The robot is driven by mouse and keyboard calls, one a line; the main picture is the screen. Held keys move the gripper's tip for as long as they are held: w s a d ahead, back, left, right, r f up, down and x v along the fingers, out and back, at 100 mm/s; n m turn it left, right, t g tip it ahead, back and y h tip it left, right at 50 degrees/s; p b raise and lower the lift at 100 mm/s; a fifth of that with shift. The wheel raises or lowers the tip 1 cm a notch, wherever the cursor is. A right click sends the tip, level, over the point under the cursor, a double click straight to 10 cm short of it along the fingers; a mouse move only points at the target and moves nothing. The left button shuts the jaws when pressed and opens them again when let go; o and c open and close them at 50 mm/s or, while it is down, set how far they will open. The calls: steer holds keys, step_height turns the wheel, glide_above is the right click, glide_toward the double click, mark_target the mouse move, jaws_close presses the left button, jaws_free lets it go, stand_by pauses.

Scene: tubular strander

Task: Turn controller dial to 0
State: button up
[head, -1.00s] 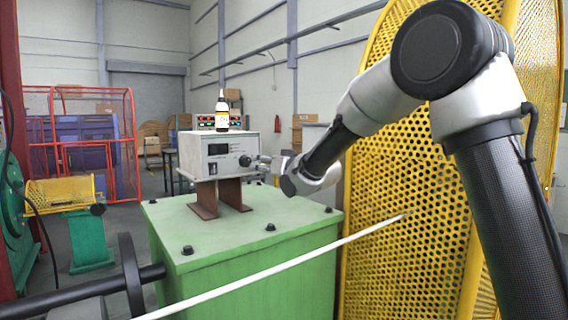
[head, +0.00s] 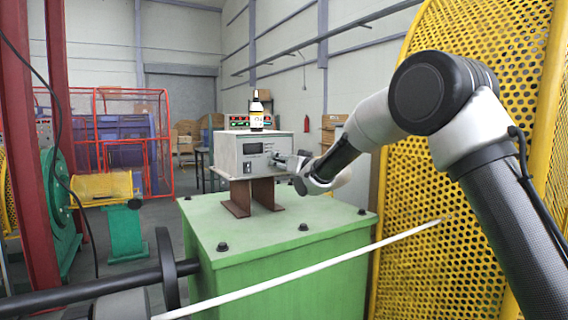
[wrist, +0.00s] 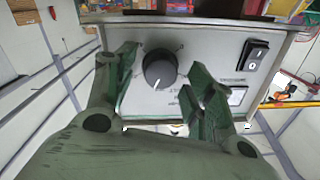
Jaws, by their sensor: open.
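The controller is a pale grey box (head: 228,158) on brown supports on the green cabinet. Its round dark dial (wrist: 160,68) shows in the wrist view, with a white pointer line directed down and slightly left in the picture. Faint scale marks surround it; I cannot read the numbers. My gripper (wrist: 164,66) is open, with one green-grey finger left of the dial and the other to its lower right. A gap shows on both sides, so it does not appear to grip the dial. In the head view my gripper (head: 284,162) is at the box's front and hides the dial.
A black rocker switch (wrist: 257,53) is right of the dial in the wrist view. A bottle (head: 257,112) stands on the box. The green cabinet top (head: 290,216) has bolts. A yellow perforated guard (head: 420,240) is at right, and a white rod (head: 300,270) crosses in front.

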steer(key=c, duration=1)
